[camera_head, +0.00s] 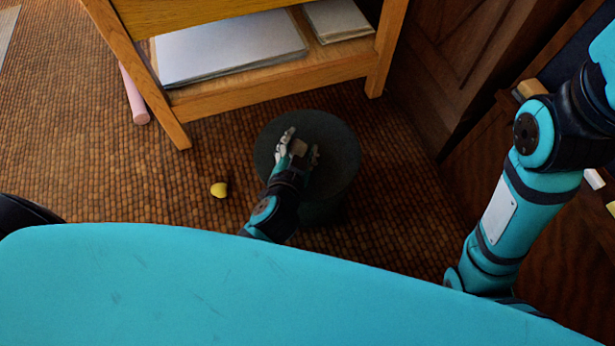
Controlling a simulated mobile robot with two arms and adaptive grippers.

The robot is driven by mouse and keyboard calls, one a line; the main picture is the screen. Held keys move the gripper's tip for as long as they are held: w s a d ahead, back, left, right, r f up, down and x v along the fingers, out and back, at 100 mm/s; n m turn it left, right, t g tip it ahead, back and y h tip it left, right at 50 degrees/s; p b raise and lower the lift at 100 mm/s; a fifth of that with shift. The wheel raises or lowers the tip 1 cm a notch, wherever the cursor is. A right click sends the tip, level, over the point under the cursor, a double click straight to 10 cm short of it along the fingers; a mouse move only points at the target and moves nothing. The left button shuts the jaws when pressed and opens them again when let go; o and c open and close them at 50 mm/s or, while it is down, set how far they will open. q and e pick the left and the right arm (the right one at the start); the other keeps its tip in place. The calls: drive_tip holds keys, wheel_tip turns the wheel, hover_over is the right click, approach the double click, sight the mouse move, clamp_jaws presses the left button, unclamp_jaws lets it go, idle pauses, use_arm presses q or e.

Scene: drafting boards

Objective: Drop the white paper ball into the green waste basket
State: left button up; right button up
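The waste basket (345,170) is a dark grey-green cylinder standing on the floor in the middle of the view, its inside in deep shade. My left gripper (302,141) is over its mouth, pointing away from me, with its two fingers spread apart. A small dull pale lump, which looks like the paper ball (299,147), shows between the fingers. It looks shaded and lower than the fingertips, and I see no clear contact with them. My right arm comes down at the right; its gripper is hidden behind my teal body.
A yellow ball (219,189) lies on the woven floor left of the basket. A wooden table (275,75) with paper stacks on its shelf stands behind. Dark wooden furniture (465,50) is at the right.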

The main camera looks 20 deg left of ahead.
use_arm(q)
drive_tip(key=o, duration=0.3)
drive_tip(key=shift+o, duration=0.2)
drive_tip(key=v, duration=1.2)
